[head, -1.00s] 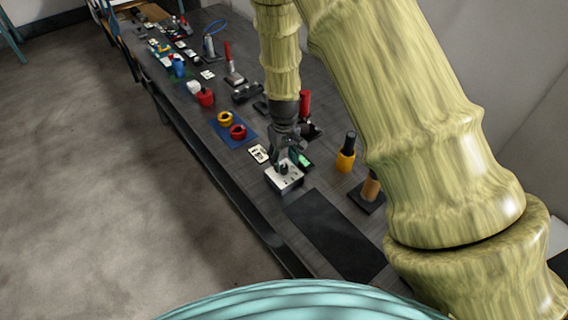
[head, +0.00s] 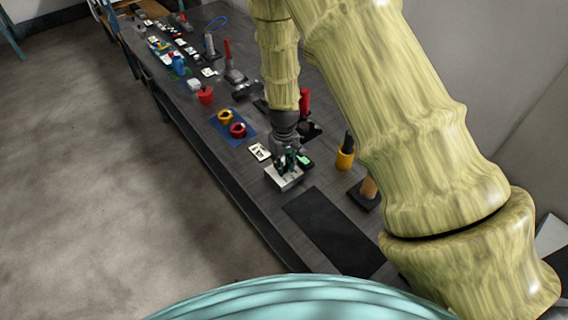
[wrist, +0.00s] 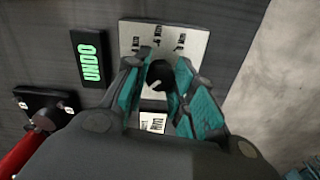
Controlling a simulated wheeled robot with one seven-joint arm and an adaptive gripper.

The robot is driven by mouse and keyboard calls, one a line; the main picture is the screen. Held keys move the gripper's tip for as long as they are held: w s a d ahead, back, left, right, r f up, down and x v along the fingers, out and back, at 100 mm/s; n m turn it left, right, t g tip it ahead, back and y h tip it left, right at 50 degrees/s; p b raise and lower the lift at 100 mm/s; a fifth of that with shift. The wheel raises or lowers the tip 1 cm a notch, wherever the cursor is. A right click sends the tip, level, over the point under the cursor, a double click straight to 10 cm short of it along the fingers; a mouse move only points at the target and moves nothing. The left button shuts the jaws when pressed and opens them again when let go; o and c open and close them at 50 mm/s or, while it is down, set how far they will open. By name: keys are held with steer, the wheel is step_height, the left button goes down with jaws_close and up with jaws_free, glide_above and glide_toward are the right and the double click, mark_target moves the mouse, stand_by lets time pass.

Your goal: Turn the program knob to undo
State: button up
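The program knob (wrist: 160,75) is a dark round knob on a light metal box (wrist: 197,42) with small printed labels. In the head view the box (head: 283,181) sits on the bench, below my gripper (head: 288,160). In the wrist view the teal fingers of my gripper (wrist: 161,72) stand open on either side of the knob, which is between the fingertips. Whether they touch it is hard to see. A black display beside the box reads UNDO (wrist: 90,60) in green.
A black mat (head: 335,232) lies on the bench before the box. A yellow-and-black item (head: 345,155) and a red-handled tool (wrist: 30,148) stand close by. A blue mat (head: 225,132) with yellow and red rings lies further along. A small white label card (head: 260,151) lies beside the box.

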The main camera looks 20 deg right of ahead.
mark_target(284, 165)
steer(key=shift+c, duration=0.6)
steer(key=shift+m, duration=0.6)
steer(key=o, duration=1.1)
steer(key=shift+c, duration=0.2)
steer(key=shift+r, duration=0.1)
step_height(284, 165, up, 12)
